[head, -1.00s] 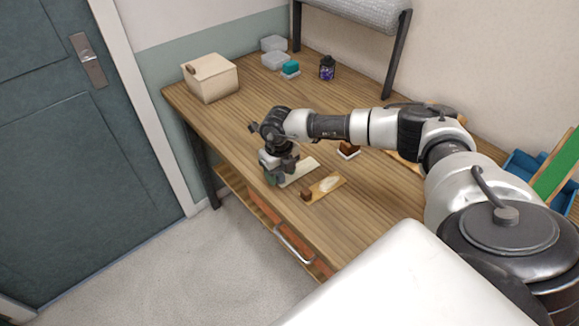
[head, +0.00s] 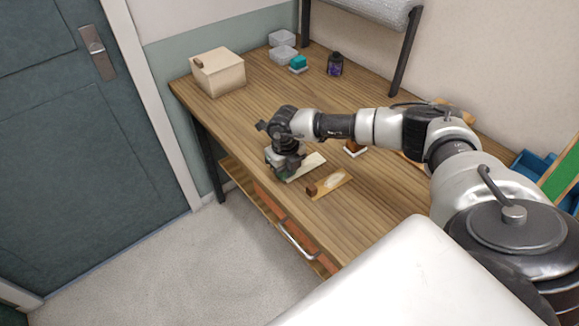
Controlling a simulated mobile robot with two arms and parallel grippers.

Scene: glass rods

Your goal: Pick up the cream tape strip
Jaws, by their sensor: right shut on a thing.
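The cream tape strip (head: 308,167) is a pale, flat, narrow strip near the front edge of the wooden workbench. My right gripper (head: 288,174) points down at its left end and is shut on it. The fingertips and the gripped end are mostly hidden by the gripper body. The strip's free end sticks out to the right. I cannot tell whether the strip touches the bench or is slightly above it. My left gripper is not in view.
A small wooden board (head: 339,178) with a brown block (head: 311,190) at one end lies just in front of the strip. A brown-and-white block (head: 353,149) sits behind. A cream box (head: 219,75), a teal block (head: 298,62) and a dark jar (head: 335,64) stand farther back.

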